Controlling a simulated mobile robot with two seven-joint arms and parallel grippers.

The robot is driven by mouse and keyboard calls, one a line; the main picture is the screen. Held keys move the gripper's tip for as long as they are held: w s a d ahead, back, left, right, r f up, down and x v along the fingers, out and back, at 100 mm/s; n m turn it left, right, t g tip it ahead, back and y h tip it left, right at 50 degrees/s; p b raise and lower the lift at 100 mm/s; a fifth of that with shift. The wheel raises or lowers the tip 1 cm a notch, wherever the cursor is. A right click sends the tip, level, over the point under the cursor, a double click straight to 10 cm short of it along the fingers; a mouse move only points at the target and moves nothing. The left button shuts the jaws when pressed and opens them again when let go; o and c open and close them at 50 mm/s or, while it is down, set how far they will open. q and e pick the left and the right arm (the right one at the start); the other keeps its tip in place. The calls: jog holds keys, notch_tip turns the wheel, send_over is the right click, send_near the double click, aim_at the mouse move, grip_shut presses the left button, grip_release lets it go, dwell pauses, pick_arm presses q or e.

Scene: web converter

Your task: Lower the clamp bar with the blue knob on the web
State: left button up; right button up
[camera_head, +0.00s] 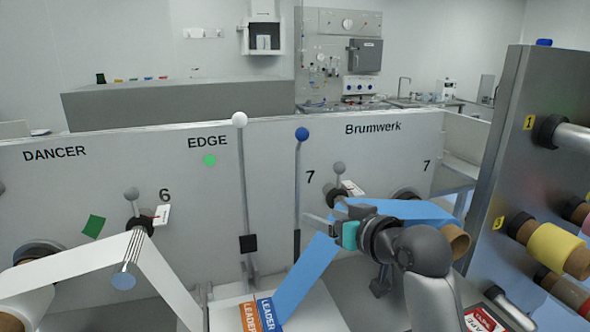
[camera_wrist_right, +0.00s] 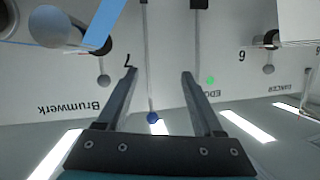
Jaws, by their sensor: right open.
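The clamp bar's blue knob (camera_head: 302,134) tops a thin grey rod (camera_head: 299,185) that stands upright against the machine's pale panel. The rod's dark lower part is beside the blue web (camera_head: 312,262). My right gripper (camera_head: 316,221) is open and empty, below the knob and close to the rod in the head view. In the right wrist view the blue knob (camera_wrist_right: 153,117) shows upside down, between the two spread fingers (camera_wrist_right: 159,73) and beyond them; nothing shows touching it. The blue web slopes down to a table marked LEADER. My left gripper is not in view.
A second upright rod with a white knob (camera_head: 240,120) and a black block stands to the left. A white web (camera_head: 160,265) runs at the left. A grey rack (camera_head: 540,100) with coloured rolls stands at the right. Small grey-knobbed levers (camera_head: 339,168) project from the panel.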

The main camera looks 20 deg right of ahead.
jog(key=w+d+r+t+y, duration=0.1)
jog(key=w+d+r+t, duration=0.15)
jog(key=r, duration=0.95)
jog(key=r+p+x, duration=0.1)
jog(key=x, duration=1.4)
jog(key=shift+w+t, duration=0.35)
jog(key=shift+w, duration=0.1)
jog(key=shift+a, duration=0.1)
jog(key=shift+c, duration=0.2)
grip_shut()
